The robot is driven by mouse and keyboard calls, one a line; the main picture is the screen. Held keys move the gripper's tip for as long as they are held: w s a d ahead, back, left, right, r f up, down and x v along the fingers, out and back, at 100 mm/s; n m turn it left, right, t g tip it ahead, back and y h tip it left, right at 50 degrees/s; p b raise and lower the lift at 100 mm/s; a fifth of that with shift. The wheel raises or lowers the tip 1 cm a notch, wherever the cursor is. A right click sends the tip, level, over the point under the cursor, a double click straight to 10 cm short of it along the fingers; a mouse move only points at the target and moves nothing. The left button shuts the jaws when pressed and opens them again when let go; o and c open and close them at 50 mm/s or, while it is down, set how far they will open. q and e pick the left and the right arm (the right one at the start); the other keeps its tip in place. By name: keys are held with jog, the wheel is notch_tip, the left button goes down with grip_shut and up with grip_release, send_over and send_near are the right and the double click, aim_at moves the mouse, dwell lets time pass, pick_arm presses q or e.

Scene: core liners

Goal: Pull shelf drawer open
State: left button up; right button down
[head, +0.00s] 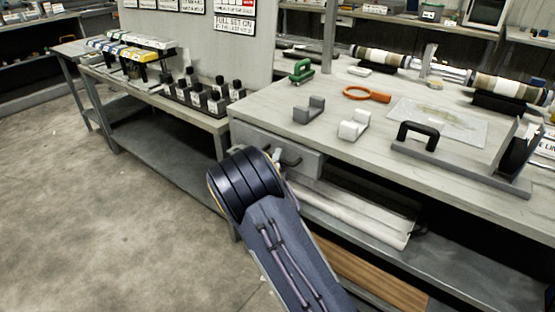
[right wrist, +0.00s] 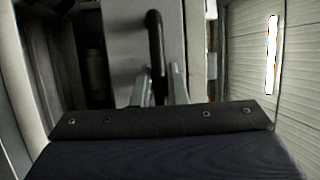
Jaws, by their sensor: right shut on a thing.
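The grey shelf drawer (head: 308,164) sits under the top of the workbench, near its left corner. Its front (right wrist: 120,40) also shows in the right wrist view. A dark bar handle (right wrist: 154,38) is on the drawer front. My right gripper (head: 278,156) is at the handle, with its arm reaching up from below. In the right wrist view its two grey fingers (right wrist: 162,85) are shut on the handle, one on each side. My forearm hides part of the drawer front in the head view. I cannot tell how far the drawer stands out. My left gripper is out of view.
The workbench top (head: 275,108) carries grey and white cradles, an orange ring tool (head: 368,95) and a black-handled fixture (head: 417,133). A lower shelf with white liners (head: 350,213) lies below the drawer. Open floor (head: 100,220) spreads to the left.

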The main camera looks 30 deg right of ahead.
jog(key=s+a+b, duration=0.4)
jog(key=a, duration=0.7)
jog(key=s+a+b, duration=0.3)
jog(key=s+a, duration=0.2)
jog(key=a, duration=0.6)
jog(key=shift+b, duration=0.4)
jog(key=shift+s, duration=0.1)
jog(key=c, duration=1.5)
grip_release()
jog(key=shift+o, duration=0.2)
jog(key=v, duration=0.7)
jog(key=shift+s+a, duration=0.2)
jog(key=shift+s, duration=0.05)
